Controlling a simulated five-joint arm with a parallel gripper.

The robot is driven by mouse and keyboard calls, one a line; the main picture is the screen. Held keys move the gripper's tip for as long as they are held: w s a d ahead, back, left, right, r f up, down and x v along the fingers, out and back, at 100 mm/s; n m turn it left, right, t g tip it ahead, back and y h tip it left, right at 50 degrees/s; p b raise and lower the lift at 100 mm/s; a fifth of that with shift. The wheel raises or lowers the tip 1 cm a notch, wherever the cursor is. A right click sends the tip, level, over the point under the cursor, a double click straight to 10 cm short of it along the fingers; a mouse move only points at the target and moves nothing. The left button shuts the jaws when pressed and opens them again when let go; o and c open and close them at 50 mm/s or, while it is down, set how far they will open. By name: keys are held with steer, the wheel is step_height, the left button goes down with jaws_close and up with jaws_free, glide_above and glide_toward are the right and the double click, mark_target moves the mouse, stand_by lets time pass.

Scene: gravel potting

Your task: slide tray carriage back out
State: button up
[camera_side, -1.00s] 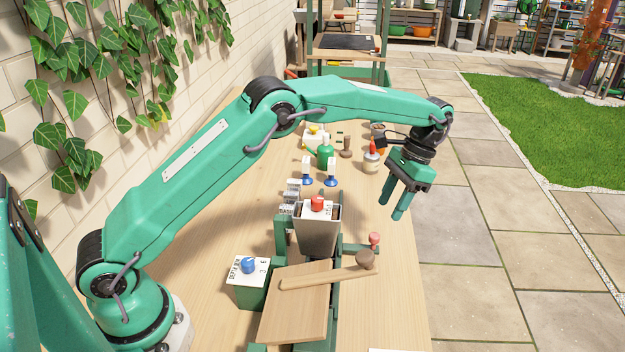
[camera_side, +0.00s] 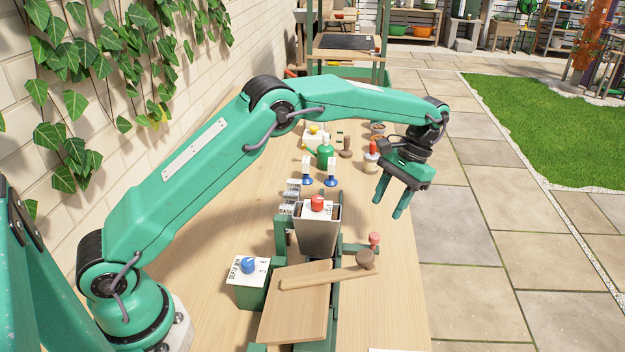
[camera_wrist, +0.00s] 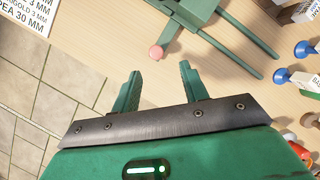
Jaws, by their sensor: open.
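A round pink knob (camera_side: 375,239) stands at the right end of a green bar (camera_side: 356,247), to the right of the grey hopper. In the wrist view the pink knob (camera_wrist: 156,52) sits at the edge of a green plate (camera_wrist: 187,10), which looks like the tray carriage. Most of the carriage is hidden behind the hopper and cut off in the wrist view. My gripper (camera_side: 389,208) is open and empty, in the air over the bench's right edge. Its fingers (camera_wrist: 160,74) point toward the knob and do not touch it.
The grey hopper (camera_side: 316,236) with a red knob stands at the middle. A wooden board (camera_side: 293,312) and a wooden lever (camera_side: 320,278) lie in front, beside a green box (camera_side: 251,290) with a blue knob.

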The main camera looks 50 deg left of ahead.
mark_target(374, 234)
steer(key=shift+f, duration=0.1)
steer(key=shift+d+x, duration=0.15)
steer(key=shift+x, duration=1.75)
steer(key=shift+d+x, duration=0.1)
steer(key=shift+x, duration=1.8)
jaws_close()
